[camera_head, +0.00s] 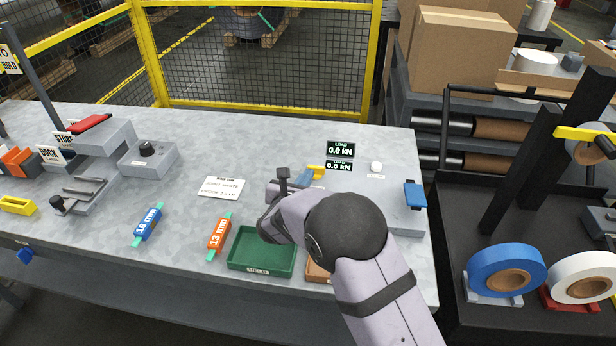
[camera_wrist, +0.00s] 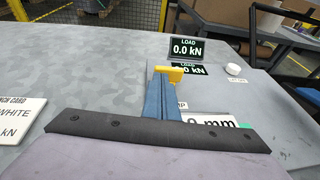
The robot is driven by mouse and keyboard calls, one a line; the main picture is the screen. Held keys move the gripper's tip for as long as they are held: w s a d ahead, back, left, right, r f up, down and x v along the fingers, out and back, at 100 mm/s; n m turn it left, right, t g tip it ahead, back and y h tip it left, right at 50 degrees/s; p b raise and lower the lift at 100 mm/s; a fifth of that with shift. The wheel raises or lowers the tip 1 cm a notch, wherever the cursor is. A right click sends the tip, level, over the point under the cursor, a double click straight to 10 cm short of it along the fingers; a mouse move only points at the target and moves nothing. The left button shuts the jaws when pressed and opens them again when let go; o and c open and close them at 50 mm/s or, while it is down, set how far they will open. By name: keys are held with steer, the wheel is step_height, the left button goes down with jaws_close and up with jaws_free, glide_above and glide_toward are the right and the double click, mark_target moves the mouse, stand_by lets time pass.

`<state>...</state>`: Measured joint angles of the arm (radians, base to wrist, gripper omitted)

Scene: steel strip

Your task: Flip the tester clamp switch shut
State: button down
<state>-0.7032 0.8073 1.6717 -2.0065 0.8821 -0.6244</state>
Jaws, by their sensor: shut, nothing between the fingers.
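The yellow switch lever (camera_head: 318,171) stands by the tester readouts in the head view. It also shows in the wrist view (camera_wrist: 172,72), just beyond my fingertips. My gripper (camera_head: 305,179) has its blue fingers shut and empty. In the wrist view the shut gripper (camera_wrist: 162,82) points at the lever and overlaps its lower part; I cannot tell whether they touch. The switch's base and most of its label, ending in "MP", are hidden behind the fingers. The load display (camera_head: 341,149) reads 0.0 kN, with a second display (camera_wrist: 188,69) below it.
A white strip marked "0 mm" (camera_wrist: 215,121) lies right of my fingers. A white button (camera_head: 376,167) and a blue block (camera_head: 415,194) are farther right. A green tray (camera_head: 244,256) and orange strip (camera_head: 219,234) lie left of my arm. The bench behind the card (camera_head: 221,188) is clear.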

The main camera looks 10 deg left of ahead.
steer(key=shift+a, duration=0.1)
steer(key=shift+w+a+f+m+g+h, duration=0.15)
steer(key=shift+w+a+m+h, duration=0.1)
steer(key=shift+m+h, duration=0.6)
steer(key=shift+w+a+r+m+g+h, duration=0.15)
steer(key=shift+a+m+h, duration=0.1)
steer(key=shift+m+h, duration=0.55)
steer(key=shift+w+a+f+b, duration=0.15)
steer(key=shift+w+a+b, duration=0.5)
steer(key=shift+b, duration=0.65)
steer(key=shift+w+a+b, duration=0.1)
steer(key=shift+w+b, duration=0.45)
steer(key=shift+w, duration=0.35)
steer(key=shift+a+r, duration=0.1)
steer(key=shift+r, duration=0.1)
steer(key=s+a+r+p, duration=0.1)
steer(key=s+a, duration=0.1)
steer(key=s+a+r+p, duration=0.1)
steer(key=s+a, duration=0.1)
steer(key=a, duration=0.1)
steer(key=s+a+r+p, duration=0.1)
steer(key=a, duration=0.1)
steer(key=shift+s+a, duration=0.15)
steer(key=shift+s, duration=0.25)
